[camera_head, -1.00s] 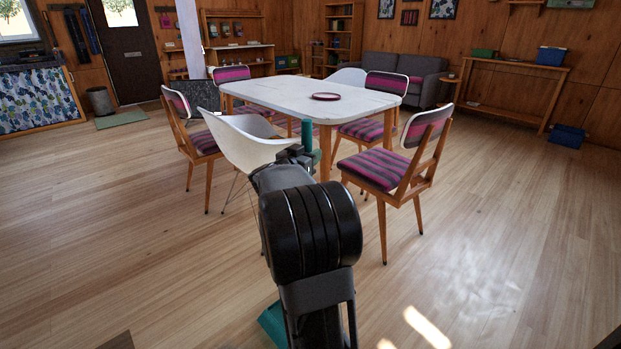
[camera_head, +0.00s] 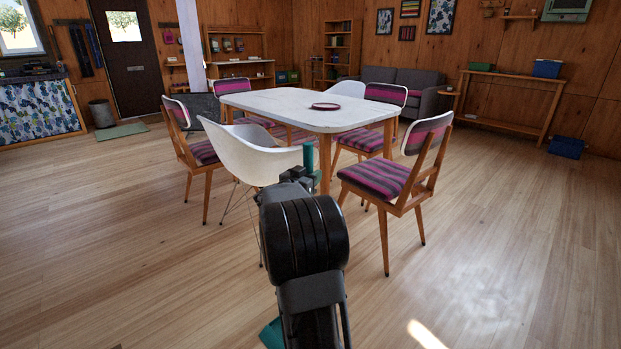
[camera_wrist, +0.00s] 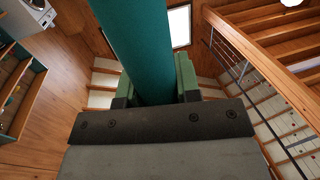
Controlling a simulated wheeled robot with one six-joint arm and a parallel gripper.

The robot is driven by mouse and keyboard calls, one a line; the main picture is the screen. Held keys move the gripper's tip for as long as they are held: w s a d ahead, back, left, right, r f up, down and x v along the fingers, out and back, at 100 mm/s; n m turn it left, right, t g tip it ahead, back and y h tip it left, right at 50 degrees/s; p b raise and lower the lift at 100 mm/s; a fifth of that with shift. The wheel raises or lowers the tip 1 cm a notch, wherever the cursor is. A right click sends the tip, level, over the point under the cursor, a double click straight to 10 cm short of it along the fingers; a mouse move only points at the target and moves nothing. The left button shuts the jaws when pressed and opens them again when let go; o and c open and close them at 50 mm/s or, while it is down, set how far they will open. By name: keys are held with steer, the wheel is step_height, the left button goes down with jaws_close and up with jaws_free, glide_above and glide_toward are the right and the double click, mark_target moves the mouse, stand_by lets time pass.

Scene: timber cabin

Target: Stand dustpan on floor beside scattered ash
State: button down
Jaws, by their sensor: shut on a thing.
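My gripper (camera_wrist: 155,88) is shut on the thick teal handle of the dustpan (camera_wrist: 137,40), which rises between its two green fingers in the wrist view. In the head view the teal handle (camera_head: 308,158) stands up beyond my dark arm, in front of the dining table. A teal piece (camera_head: 272,334), seemingly the pan, shows at the bottom beside my arm. My arm hides the length between them, so I cannot tell whether the pan touches the floor. No scattered ash shows in either view.
A white table (camera_head: 290,107) with a purple-rimmed plate (camera_head: 325,106) is ahead. A white shell chair (camera_head: 245,152) and a striped chair (camera_head: 390,185) are closest. A blue bin (camera_head: 566,147) is far right.

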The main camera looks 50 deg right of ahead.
steer(key=c, duration=0.8)
jaws_free()
steer(key=shift+f, duration=0.15)
